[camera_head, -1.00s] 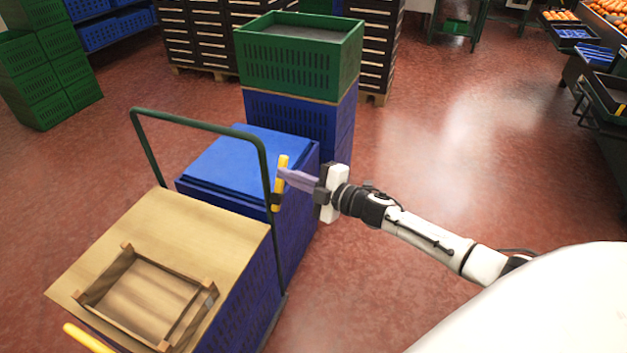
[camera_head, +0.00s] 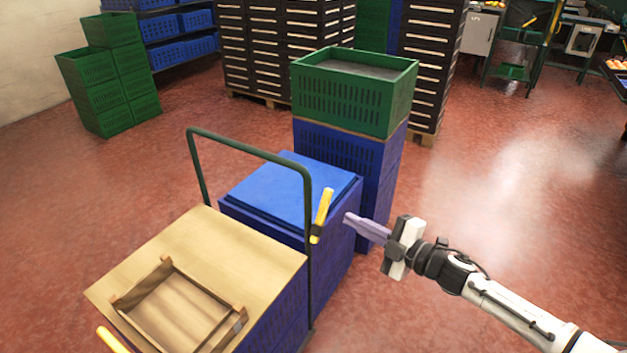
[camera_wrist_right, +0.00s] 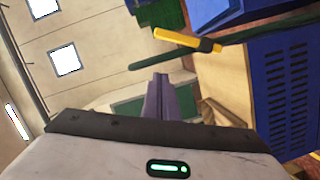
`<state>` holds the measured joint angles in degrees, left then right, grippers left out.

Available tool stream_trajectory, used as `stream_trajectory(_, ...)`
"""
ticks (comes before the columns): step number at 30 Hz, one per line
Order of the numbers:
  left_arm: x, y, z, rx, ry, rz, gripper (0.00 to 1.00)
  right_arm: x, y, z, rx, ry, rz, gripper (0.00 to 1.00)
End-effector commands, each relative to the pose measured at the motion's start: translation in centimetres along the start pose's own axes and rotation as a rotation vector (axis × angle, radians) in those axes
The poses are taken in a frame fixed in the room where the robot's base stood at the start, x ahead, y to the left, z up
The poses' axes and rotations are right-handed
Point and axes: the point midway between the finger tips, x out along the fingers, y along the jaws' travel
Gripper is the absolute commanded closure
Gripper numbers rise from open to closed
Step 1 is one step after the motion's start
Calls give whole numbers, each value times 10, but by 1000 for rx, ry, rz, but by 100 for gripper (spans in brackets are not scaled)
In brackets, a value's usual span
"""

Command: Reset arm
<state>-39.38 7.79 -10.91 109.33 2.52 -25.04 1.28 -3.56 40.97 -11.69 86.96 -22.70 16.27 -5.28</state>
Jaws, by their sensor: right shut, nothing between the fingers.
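My right gripper (camera_head: 352,222) reaches in from the lower right in the head view. Its long purple-grey fingers are shut together with nothing between them. It hangs in the air beside the cart's yellow grip (camera_head: 321,215), apart from it in the picture. In the right wrist view the closed fingers (camera_wrist_right: 157,98) point up the middle, and the yellow grip (camera_wrist_right: 188,40) lies beyond them. My left gripper is not in view.
A cart with a dark green handle (camera_head: 246,147) carries blue crates and a wooden tray (camera_head: 172,303). A blue lid (camera_head: 290,185) tops one stack. A green crate (camera_head: 352,95) stands on blue ones behind. Red floor on the right is clear.

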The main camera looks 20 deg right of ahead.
Motion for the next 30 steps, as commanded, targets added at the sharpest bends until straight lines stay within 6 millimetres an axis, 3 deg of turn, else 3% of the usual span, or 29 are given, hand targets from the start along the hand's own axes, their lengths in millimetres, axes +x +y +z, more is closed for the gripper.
stream_trajectory(5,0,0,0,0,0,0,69,-1,-6,-2,20,-6,-3,100)
stream_trajectory(8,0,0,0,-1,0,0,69,-8,-35,-9,120,-45,-16,100)
stream_trajectory(11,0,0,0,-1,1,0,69,-25,-88,-24,318,-135,-44,100)
stream_trajectory(15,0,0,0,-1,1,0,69,-67,-175,-55,664,-323,-114,100)
stream_trajectory(18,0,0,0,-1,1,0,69,-101,-226,-82,885,-455,-171,100)
stream_trajectory(21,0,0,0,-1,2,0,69,-132,-263,-108,1058,-566,-221,100)
stream_trajectory(25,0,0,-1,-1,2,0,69,-157,-290,-132,1196,-658,-267,100)
stream_trajectory(30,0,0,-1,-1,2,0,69,-167,-299,-141,1249,-695,-287,100)
